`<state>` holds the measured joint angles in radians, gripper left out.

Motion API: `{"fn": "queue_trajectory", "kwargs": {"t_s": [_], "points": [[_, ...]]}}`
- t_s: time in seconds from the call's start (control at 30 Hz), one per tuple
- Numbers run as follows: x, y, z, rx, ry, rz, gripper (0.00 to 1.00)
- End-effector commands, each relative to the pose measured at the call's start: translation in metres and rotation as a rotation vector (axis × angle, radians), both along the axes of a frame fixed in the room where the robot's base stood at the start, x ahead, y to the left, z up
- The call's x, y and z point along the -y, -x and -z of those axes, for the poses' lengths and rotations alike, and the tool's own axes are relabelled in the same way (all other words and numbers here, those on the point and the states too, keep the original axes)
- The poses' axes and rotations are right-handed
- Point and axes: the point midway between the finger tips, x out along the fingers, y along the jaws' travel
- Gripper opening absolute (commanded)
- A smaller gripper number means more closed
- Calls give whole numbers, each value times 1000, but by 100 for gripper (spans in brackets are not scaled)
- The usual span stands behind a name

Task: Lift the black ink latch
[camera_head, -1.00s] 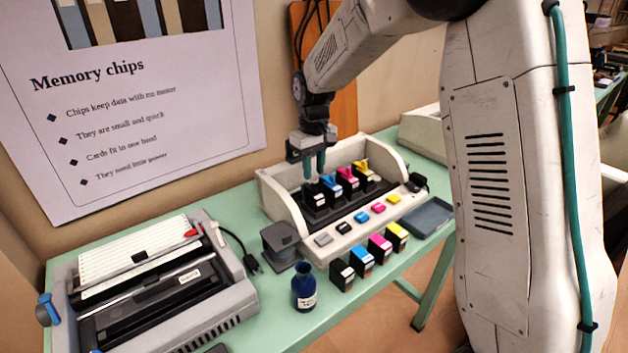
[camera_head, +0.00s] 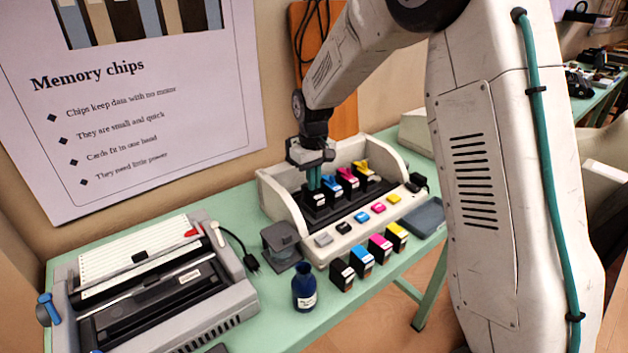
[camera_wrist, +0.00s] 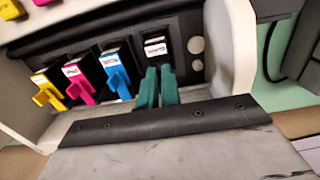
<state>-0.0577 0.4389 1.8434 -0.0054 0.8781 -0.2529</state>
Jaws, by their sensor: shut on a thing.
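The printer (camera_head: 268,190) has an open carriage with black, blue, magenta and yellow cartridges in a row. My gripper (camera_head: 314,180) is lowered at the leftmost, black slot (camera_head: 319,200). In the wrist view my gripper's teal fingertips (camera_wrist: 157,88) are closed together just in front of the black cartridge (camera_wrist: 155,47). The black ink latch is hidden between or behind the fingertips. The blue latch (camera_wrist: 119,82), magenta latch (camera_wrist: 80,88) and yellow latch (camera_wrist: 47,97) stick out beside it, untouched.
Coloured buttons (camera_head: 361,216) line the printer's front. A binding machine (camera_head: 165,285) is at the left. A blue-grey tray (camera_head: 424,218) lies at the right.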

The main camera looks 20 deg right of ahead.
Motion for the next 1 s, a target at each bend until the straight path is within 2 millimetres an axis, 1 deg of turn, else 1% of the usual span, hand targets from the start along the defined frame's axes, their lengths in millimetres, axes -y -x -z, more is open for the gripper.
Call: {"fn": "queue_trajectory", "kwargs": {"t_s": [0.43, 0.6, 0.87, 0.9, 0.93, 0.97, 1.0], "points": [[-5, -15, -9, -326, 106, 0, 0], [-5, -16, -12, -368, 121, 0, 0], [-5, -16, -12, -369, 121, 0, 0], [-5, -16, -12, -369, 121, 0, 14], [-5, -16, -12, -369, 121, 0, 22], [-5, -16, -12, -369, 121, 0, 27], [-5, -16, -12, -368, 121, 0, 27]]}}
